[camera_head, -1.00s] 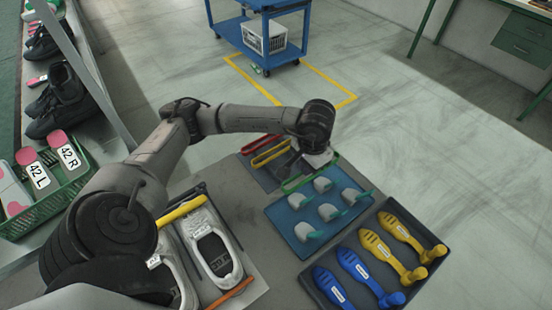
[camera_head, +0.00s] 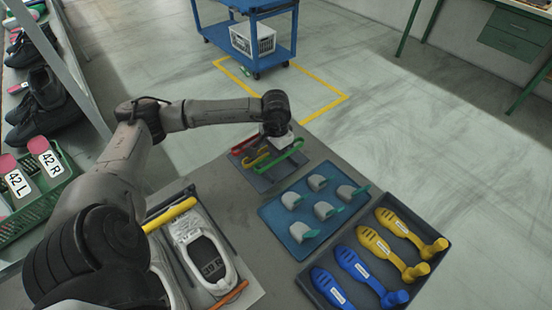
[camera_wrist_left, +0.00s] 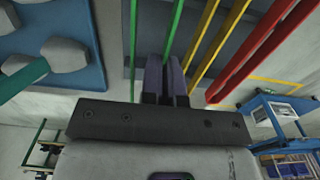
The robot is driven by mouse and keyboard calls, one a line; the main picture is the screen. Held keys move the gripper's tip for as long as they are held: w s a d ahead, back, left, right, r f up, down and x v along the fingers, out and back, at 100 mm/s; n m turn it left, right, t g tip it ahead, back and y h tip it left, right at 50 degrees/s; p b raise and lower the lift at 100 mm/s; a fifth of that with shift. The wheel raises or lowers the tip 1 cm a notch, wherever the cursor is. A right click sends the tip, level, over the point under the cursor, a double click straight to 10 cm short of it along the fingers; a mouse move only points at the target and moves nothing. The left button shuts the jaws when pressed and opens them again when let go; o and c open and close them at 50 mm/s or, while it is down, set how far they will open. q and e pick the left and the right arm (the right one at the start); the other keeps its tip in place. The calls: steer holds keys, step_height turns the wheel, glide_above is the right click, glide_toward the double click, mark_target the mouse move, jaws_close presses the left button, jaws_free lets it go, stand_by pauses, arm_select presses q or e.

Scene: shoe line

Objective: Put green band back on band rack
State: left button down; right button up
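The green band (camera_head: 287,156) is a long narrow loop over the right part of the dark grey band rack (camera_head: 262,184). My left gripper (camera_head: 275,136) points down at its far end. In the left wrist view the fingers (camera_wrist_left: 165,82) are close together around one side strand of the green band (camera_wrist_left: 176,25), and its other strand (camera_wrist_left: 132,45) runs free to the left. The yellow band (camera_head: 255,161) and the red band (camera_head: 243,145) sit on the rack to the left of the green one. Whether the green band touches the rack is unclear. My right gripper is out of view.
A blue mat (camera_head: 277,219) with several grey pads lies right of the rack. A dark tray (camera_head: 383,286) holds yellow and blue shoe forms. White shoes (camera_head: 203,250), with a yellow bar (camera_head: 170,215) near them, are at the front left. Free tabletop lies between.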

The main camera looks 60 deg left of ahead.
arm_select(q)
steer(key=shift+d+f+b, duration=0.1)
steer(key=shift+f+b, duration=0.4)
steer(key=shift+f, duration=1.4)
steer(key=shift+f, duration=0.1)
steer(key=c, duration=1.4)
jaws_free()
steer(key=shift+o, duration=0.2)
steer(key=shift+r, duration=0.3)
step_height(320, 180, up, 11)
steer(key=p, duration=0.3)
steer(key=shift+f, duration=0.2)
steer(key=shift+r, duration=0.55)
